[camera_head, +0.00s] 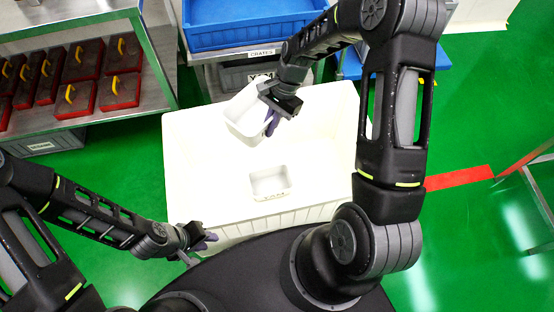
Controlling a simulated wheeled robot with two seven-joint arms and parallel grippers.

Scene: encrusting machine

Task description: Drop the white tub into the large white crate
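The large white crate (190,140) stands open in front of me. A white tub (240,128) is tilted over the crate's upper middle part. My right gripper (270,122) has its purple fingers at the tub's right rim and appears closed on it, holding it above the crate. A second, small white tub (269,184) with dark lettering on its front sits on the crate's floor near the front wall. My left gripper (208,240) is by the crate's front left corner, apart from both tubs. Its finger gap is too small to make out.
A blue crate (250,22) stands on a metal shelf behind the white crate, with a grey bin (240,75) below. A metal rack (150,60) at upper left holds several dark red boxes with yellow handles. Green floor lies open at right, with a red stripe (460,178).

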